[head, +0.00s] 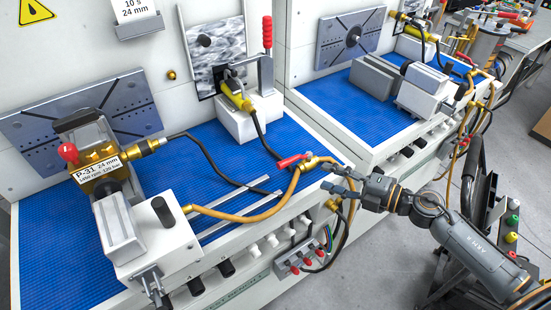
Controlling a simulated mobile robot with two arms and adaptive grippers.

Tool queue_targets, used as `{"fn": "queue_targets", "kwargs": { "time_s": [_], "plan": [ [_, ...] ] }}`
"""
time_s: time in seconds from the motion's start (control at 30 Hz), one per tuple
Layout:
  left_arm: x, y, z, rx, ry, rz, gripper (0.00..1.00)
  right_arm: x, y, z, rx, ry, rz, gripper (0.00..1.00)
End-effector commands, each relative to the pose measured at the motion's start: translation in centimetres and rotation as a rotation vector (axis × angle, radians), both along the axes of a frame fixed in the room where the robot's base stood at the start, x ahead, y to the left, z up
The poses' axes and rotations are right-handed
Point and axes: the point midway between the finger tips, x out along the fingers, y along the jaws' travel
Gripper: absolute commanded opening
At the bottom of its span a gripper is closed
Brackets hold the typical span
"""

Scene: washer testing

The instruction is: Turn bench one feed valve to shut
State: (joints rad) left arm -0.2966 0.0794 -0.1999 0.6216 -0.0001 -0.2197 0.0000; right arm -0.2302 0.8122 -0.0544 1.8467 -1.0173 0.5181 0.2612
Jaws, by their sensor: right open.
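The feed valve on the near bench has a red lever handle (293,160) and a brass body (312,161), joined to an orange hose. It sits at the right front edge of the blue bench top. The lever points left, roughly in line with the bench's front edge. My right gripper (334,178) is open and empty, a little right of and below the valve, with its fingers pointing left. Whether it touches the hose or fitting behind it I cannot tell. My left gripper is not in view.
The near bench (215,146) carries a test unit labelled P-31 (97,176) and a white block (248,115) with a red-handled clamp (267,32). Hoses hang down the front near my right arm. A second bench (336,93) stands behind to the right. Grey floor (365,255) is clear in front.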

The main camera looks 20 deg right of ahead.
Motion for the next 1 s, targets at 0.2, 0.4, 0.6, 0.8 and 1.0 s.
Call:
{"fn": "queue_targets", "kwargs": {
  "time_s": [0.2, 0.4, 0.6, 0.8, 1.0],
  "plan": [
    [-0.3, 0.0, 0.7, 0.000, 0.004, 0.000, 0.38, 1.4, 1.5, 0.2, -0.004, -0.007, 0.006, 0.44],
    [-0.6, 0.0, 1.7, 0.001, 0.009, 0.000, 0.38, 4.5, 4.3, -0.3, -0.001, -0.008, 0.006, 0.44],
    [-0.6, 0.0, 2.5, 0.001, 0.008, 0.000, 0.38, 7.4, 7.0, -1.2, 0.000, -0.007, 0.003, 0.44],
    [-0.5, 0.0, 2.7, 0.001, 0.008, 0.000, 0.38, 9.3, 8.8, -1.9, -0.002, -0.005, 0.004, 0.44],
    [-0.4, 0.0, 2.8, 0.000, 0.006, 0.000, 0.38, 9.8, 9.4, -2.1, -0.004, -0.004, 0.005, 0.44]
  ]
}}
